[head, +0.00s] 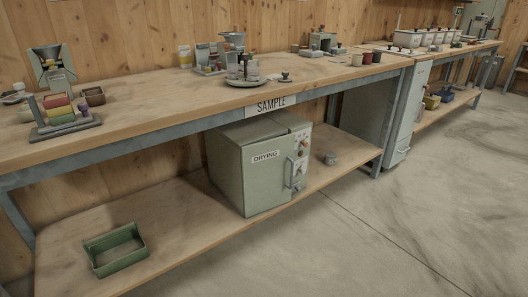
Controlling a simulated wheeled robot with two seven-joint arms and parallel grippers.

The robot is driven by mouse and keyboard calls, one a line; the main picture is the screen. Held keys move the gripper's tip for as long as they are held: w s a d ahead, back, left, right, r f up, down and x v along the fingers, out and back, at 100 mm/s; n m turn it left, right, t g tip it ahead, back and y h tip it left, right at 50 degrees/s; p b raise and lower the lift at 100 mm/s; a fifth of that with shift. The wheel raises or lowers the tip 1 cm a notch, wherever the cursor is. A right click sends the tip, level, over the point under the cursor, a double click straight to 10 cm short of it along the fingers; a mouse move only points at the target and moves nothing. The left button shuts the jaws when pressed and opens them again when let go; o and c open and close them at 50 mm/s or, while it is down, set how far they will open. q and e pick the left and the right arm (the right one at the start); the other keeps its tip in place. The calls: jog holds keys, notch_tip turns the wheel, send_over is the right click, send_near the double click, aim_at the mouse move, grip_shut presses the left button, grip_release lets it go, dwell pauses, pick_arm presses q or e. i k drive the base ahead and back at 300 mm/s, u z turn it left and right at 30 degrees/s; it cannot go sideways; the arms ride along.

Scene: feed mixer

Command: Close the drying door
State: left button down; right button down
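The drying unit (226,168) is a pale grey-green box on the lower shelf under the bench, right of the shelf's middle. Its door (265,182) faces front right and bears a "DRYING" label. An upright bar handle (289,172) is at the door's right side, beside a strip of knobs and small lights (302,150). The door looks nearly flush with the body; I cannot tell whether a small gap remains. Neither of my grippers is in view.
The wooden bench top (160,103) with a "SAMPLE" sign (271,105) overhangs the unit. The concrete floor (400,230) in front is clear.

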aim_at(268, 166)
jog(key=z, duration=0.75)
jog(key=i, duration=0.7)
jog(key=z, duration=0.8)
jog(key=i, duration=0.9)
jog(key=u, duration=1)
jog(key=i, duration=0.55)
jog(key=u, duration=0.65)
